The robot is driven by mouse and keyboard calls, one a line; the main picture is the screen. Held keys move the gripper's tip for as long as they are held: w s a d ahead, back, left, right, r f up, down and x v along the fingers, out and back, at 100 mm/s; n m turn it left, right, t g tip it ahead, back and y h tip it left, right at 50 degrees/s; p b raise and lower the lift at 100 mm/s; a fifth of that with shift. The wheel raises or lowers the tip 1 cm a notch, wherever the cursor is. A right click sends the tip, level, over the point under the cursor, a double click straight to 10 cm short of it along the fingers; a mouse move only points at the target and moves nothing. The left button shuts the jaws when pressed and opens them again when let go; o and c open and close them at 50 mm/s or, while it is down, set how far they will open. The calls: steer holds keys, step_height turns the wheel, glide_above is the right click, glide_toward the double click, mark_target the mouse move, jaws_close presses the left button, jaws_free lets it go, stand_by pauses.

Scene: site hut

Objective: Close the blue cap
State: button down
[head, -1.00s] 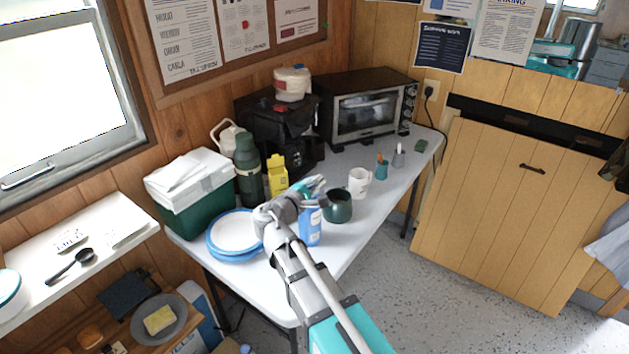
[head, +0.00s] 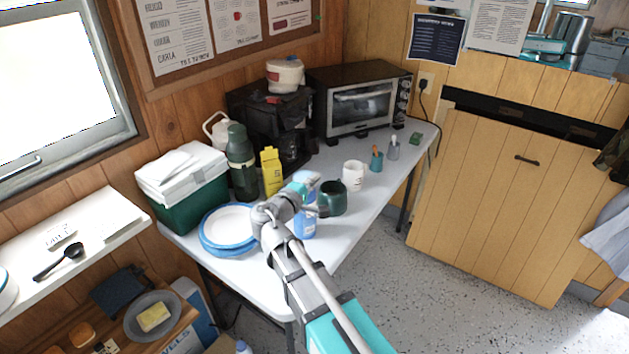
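A blue bottle (head: 305,224) stands upright on the table, just right of the white plates. Its upper part is largely hidden behind my wrist and gripper. A light-blue piece shows at the top there, but I cannot tell whether it is the cap or whether the cap is open.
Blue-rimmed plates (head: 228,229) lie left of the bottle. Behind are a yellow carton (head: 271,173), a green flask (head: 241,165) and a green cooler (head: 190,205). A white mug (head: 353,175) stands right. The white table's (head: 372,211) front right edge is clear.

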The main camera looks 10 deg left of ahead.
steer(key=c, duration=0.8)
jaws_free()
steer(key=shift+c, duration=0.2)
steer(key=v, duration=1.2)
